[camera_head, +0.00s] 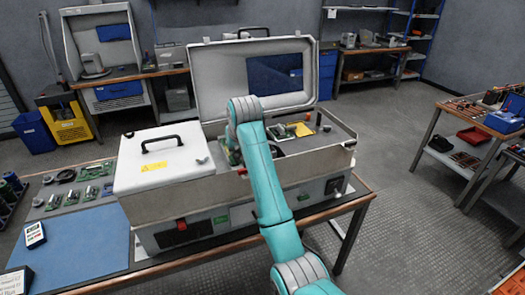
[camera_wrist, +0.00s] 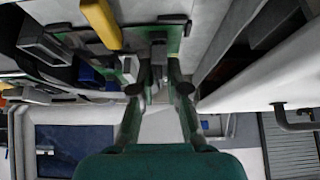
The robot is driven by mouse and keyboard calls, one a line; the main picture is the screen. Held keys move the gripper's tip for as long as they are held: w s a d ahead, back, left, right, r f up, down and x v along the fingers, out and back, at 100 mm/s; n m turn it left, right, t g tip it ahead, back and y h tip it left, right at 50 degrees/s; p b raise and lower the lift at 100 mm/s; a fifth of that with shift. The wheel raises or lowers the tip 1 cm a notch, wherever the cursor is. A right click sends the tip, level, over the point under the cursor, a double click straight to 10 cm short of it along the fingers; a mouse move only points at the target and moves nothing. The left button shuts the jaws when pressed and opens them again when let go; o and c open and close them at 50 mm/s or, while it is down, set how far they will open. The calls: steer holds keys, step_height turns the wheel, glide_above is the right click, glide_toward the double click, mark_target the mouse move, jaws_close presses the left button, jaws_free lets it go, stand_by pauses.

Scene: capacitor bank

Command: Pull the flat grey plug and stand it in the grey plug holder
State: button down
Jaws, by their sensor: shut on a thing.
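My gripper (camera_wrist: 158,88) is in the wrist view, its two dark fingertips closed in on a small grey piece (camera_wrist: 158,56), which looks like the flat grey plug. The piece is at a green board (camera_wrist: 175,36) inside the open case. I cannot tell whether it is still seated there or free. A grey block (camera_wrist: 42,42) to the left may be the grey plug holder, but I cannot tell for sure. In the head view my arm hides the gripper and the plug inside the case (camera_head: 305,155).
A yellow part (camera_wrist: 101,22) lies left of the fingers. The raised case lid (camera_head: 225,85) stands behind the arm. A closed white cover (camera_head: 155,175) with a black handle is at the left. Circuit boards (camera_head: 92,172) and a blue mat (camera_head: 85,245) lie farther left on the bench.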

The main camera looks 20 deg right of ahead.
steer(key=shift+r, duration=0.15)
steer(key=shift+r, duration=1.25)
steer(key=shift+d, duration=0.15)
steer(key=shift+d, duration=6)
steer(key=shift+f, duration=1.9)
steer(key=c, duration=1.1)
jaws_free()
steer(key=shift+f, duration=0.1)
steer(key=shift+s+d, duration=0.1)
